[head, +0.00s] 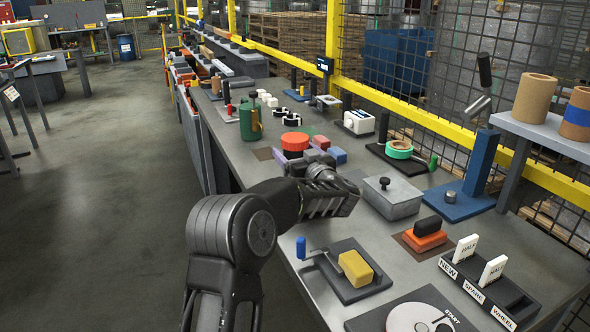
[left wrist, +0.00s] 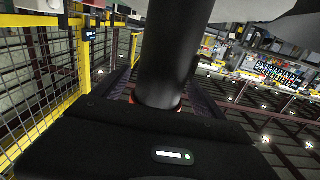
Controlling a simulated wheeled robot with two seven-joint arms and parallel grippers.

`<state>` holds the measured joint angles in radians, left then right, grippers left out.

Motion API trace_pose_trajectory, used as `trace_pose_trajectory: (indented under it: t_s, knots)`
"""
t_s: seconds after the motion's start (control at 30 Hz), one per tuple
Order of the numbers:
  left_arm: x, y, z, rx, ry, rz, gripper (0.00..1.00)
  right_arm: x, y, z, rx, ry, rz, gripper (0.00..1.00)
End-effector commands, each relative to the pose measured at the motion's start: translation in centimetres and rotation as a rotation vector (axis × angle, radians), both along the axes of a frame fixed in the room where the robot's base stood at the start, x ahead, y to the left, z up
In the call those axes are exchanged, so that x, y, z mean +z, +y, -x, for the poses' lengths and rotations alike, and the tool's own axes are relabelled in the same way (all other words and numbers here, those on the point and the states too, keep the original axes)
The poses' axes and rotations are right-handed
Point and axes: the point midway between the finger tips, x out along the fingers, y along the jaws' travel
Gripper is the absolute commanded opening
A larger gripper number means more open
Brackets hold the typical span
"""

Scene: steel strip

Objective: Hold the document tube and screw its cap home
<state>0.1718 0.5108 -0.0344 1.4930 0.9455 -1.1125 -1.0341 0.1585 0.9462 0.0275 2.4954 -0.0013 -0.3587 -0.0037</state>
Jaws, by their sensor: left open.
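A red-orange ribbed cap (head: 295,141) shows in the head view, just beyond the fingers of my left gripper (head: 291,161). In the left wrist view, which looks upside down, a thick dark tube (left wrist: 172,50) stands between the two purplish fingers of my left gripper (left wrist: 158,95). Slivers of red (left wrist: 179,108) show at the tube's end, the rest hidden behind the gripper body. The fingers are open and appear apart from the tube. The head view hides the tube's body. Whether the cap is seated cannot be told. My right gripper is not in view.
Red and blue blocks (head: 337,156) lie right of the fingers. A grey lidded box (head: 392,198) stands nearer right. A yellow block on a dark board (head: 356,267) lies in front. A mesh fence (head: 390,70) bounds the back.

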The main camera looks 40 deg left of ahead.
Motion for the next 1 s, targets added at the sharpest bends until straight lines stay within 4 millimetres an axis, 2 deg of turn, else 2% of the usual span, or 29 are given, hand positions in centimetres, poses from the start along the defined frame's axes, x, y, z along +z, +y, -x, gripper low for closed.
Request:
trace_pose_trajectory:
  t_s: [0.63, 1.0]
  knots:
    - [0.05, 0.22, -0.12, 0.000, -0.001, 0.000, 0.82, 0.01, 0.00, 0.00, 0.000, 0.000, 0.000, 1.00]
    - [0.04, 0.22, -0.12, 0.000, -0.001, 0.000, 0.51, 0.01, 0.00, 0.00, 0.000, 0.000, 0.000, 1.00]
